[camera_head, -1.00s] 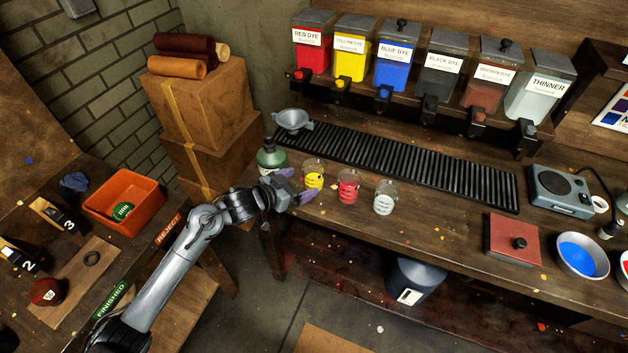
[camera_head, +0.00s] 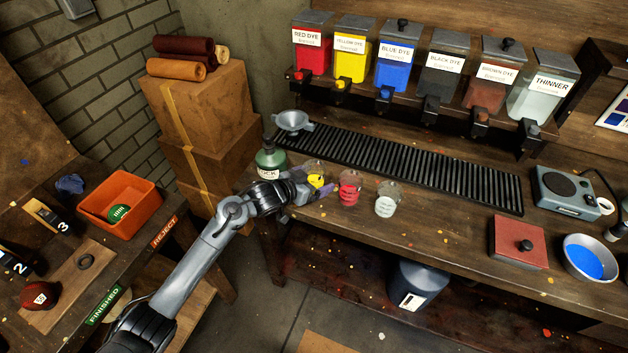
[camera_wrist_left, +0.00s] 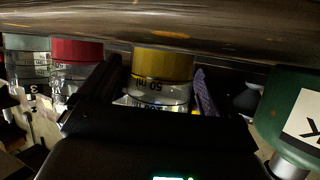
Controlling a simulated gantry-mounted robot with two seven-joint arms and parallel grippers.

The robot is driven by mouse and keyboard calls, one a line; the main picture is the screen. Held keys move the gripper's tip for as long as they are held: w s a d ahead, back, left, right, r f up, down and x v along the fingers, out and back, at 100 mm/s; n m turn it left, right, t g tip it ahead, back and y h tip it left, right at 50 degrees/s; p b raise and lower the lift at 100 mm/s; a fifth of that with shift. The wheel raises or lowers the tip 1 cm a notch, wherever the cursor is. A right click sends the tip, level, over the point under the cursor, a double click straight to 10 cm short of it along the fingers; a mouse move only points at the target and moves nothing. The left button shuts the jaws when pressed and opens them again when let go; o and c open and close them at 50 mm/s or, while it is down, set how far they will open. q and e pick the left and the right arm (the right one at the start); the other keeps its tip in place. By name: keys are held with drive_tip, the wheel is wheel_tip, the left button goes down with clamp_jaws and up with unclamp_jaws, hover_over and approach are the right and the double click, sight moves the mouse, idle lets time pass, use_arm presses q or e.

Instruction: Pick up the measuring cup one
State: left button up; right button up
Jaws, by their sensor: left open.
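Three measuring cups stand in a row near the front edge of the workbench. The yellow-marked cup (camera_head: 317,170) is at the left, the red-marked cup (camera_head: 349,188) in the middle and the pale one (camera_head: 387,200) at the right. My left gripper (camera_head: 313,186) is open at the yellow-marked cup and partly hides it in the head view. In the left wrist view the yellow-marked cup (camera_wrist_left: 161,70) shows between the two spread fingers, and the red-marked cup (camera_wrist_left: 77,54) is outside them to the left. I cannot tell whether a finger touches the yellow-marked cup. My right gripper is not in view.
A green bottle (camera_head: 270,160) stands close left of the gripper, with a grey funnel (camera_head: 293,122) behind it. A black ribbed drip grate (camera_head: 420,168) lies behind the cups, below the dye dispensers (camera_head: 442,75).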

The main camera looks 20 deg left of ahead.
use_arm(q)
drive_tip(key=c, duration=1.1)
drive_tip(key=shift+r, duration=0.2)
